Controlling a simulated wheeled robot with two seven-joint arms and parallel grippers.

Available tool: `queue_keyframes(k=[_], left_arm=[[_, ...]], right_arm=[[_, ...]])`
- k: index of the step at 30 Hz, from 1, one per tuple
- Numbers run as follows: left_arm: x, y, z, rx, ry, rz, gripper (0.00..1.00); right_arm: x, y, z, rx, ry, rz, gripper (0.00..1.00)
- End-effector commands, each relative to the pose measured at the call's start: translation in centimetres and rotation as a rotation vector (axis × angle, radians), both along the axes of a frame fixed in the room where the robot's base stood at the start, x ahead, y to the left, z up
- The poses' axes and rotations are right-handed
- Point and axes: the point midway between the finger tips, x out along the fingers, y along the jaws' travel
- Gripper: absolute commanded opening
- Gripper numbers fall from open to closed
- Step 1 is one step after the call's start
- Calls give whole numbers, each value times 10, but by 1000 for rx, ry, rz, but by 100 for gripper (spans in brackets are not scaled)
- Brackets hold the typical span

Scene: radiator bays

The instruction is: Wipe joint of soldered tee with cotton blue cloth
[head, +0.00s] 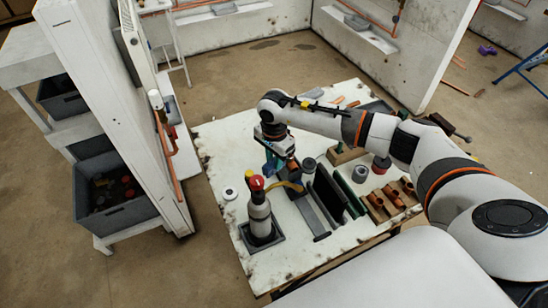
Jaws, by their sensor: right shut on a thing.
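My right gripper (276,157) reaches in from the right over the white worktable (222,168) and points down near its middle. It is shut on a small blue cloth (270,166), mostly hidden by the fingers. A copper-brown piece (292,168), perhaps the soldered tee, shows just right of the fingers. I cannot tell whether the cloth touches it. My left gripper is not in view.
A torch with a red top (258,205) stands in a dark tray left of a black upright panel (325,188). Copper fittings (385,200) lie in a wooden rack at right. A white partition and grey crates (115,208) stand at left. The table's left edge is mostly clear.

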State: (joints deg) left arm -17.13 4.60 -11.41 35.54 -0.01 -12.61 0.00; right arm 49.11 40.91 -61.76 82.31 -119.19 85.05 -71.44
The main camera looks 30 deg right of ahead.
Motion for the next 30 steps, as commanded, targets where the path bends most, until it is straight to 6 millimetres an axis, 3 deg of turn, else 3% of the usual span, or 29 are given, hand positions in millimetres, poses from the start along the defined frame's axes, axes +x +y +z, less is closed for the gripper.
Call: queue_keyframes(k=[30], left_arm=[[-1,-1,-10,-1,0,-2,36]], right_arm=[[4,-14,0,0,0,-1,7]])
